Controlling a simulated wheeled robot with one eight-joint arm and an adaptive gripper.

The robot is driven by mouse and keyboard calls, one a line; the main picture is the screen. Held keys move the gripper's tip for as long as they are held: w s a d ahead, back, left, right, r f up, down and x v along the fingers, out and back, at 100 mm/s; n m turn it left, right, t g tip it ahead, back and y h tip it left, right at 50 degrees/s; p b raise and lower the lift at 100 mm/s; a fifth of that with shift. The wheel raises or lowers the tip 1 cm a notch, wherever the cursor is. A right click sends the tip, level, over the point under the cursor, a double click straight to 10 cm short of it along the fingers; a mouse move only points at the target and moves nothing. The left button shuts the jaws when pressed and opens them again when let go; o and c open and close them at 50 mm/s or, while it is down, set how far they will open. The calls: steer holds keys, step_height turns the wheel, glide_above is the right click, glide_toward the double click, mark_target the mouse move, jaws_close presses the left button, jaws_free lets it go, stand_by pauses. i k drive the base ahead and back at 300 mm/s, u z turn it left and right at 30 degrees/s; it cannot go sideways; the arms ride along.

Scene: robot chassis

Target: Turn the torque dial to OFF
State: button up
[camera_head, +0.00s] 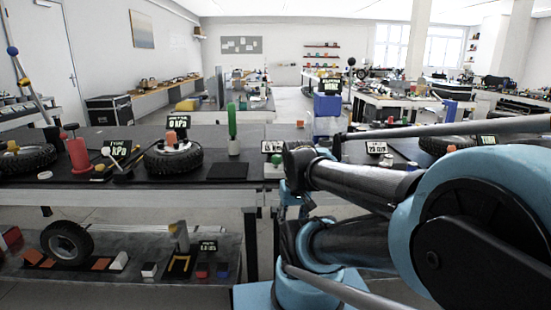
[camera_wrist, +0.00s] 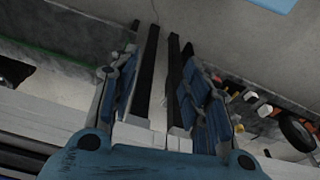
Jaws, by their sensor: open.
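I cannot make out the torque dial for sure in either view. A small dark sign with white lettering (camera_head: 376,148) stands on the bench just beyond my arm, too small to read surely. My arm covers much of the bench's right part. In the wrist view my gripper (camera_wrist: 162,62) is open, with its two blue-padded fingers apart and nothing between them. It points down past the bench toward the grey floor and touches no dial that I can see.
A lower shelf (camera_head: 130,240) holds another tire (camera_head: 67,243) and several small blocks. A blue bin (camera_head: 327,105) stands behind the bench.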

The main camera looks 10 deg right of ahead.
mark_target(277, 160)
steer(key=u, duration=2.4)
steer(key=k, duration=0.45)
steer(key=z, duration=2.6)
